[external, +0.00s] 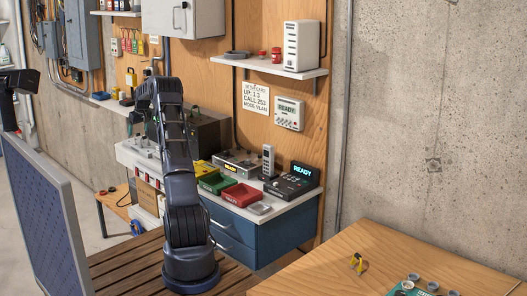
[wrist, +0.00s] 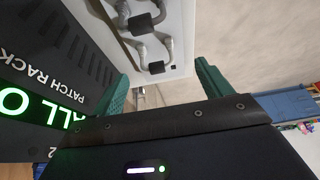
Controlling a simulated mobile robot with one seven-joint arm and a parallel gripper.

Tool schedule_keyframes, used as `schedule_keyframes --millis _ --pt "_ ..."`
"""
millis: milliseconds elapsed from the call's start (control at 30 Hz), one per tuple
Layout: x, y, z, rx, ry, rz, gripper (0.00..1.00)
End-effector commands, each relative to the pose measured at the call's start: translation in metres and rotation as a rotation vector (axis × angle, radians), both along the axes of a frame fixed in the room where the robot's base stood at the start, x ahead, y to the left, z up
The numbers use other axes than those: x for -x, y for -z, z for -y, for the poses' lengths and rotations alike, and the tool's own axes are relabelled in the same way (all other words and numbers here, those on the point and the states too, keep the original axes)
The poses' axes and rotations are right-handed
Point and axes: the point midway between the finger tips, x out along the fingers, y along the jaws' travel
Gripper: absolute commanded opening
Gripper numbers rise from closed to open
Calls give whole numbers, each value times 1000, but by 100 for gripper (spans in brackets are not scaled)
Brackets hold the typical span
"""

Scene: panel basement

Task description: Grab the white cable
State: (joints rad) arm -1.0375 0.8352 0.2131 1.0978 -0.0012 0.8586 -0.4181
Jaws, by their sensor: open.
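My gripper (wrist: 163,74) is open and empty, with its green fingers spread apart in the wrist view. Beyond the fingers is a white surface carrying light grey-white looped cable (wrist: 165,47) with dark blocks on it. I cannot tell for certain whether this is the white cable. The loops lie past the fingertips, toward the top of the picture, and nothing is between the fingers.
A dark patch rack (wrist: 68,60) with a green lit display stands close on the left in the wrist view. The bench (external: 279,208) holds a green bin (external: 217,183), a red bin (external: 243,195) and a READY device (external: 294,181). A wooden table (external: 370,262) stands right.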

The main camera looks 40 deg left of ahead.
Motion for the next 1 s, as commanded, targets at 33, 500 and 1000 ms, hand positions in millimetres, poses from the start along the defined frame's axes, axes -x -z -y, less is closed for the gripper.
schedule_keyframes --millis 33,500,1000 --pt "0 4 -2 0 0 0 78" --pt "-5 47 -21 1 2 -1 78" --pt "-5 54 -25 0 1 1 42"
